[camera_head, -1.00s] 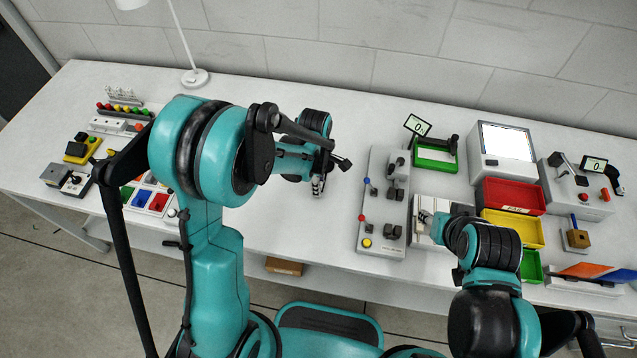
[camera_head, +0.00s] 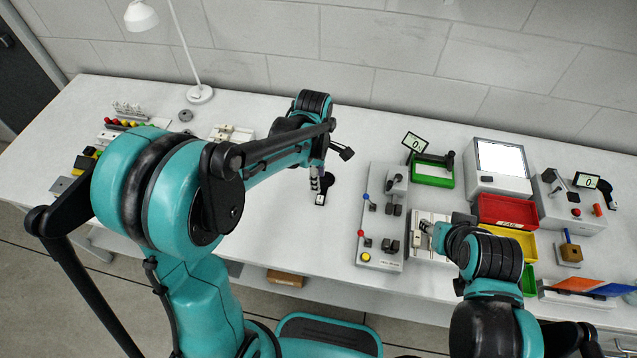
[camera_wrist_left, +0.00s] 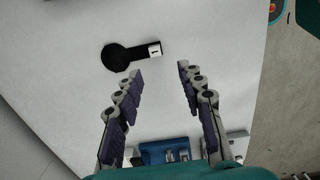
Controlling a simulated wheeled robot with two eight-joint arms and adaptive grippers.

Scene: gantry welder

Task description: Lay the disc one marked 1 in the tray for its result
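The black disc (camera_wrist_left: 117,57) with a short handle and a white label marked 1 (camera_wrist_left: 154,50) lies flat on the white bench in the left wrist view. In the head view the disc (camera_head: 327,181) shows partly behind my left gripper (camera_head: 316,186). In the left wrist view my left gripper (camera_wrist_left: 158,70) is open and empty, with the disc ahead of its fingertips and apart from them. The red tray (camera_head: 506,211), marked FAIL, stands at the right, with a yellow tray (camera_head: 528,240) in front. My right gripper (camera_head: 427,230) is over a pale fixture; its fingers are too small to judge.
A grey control panel (camera_head: 383,215) with levers and knobs stands right of the disc. A lit screen box (camera_head: 500,160) stands at the back right. Bench around the disc is clear.

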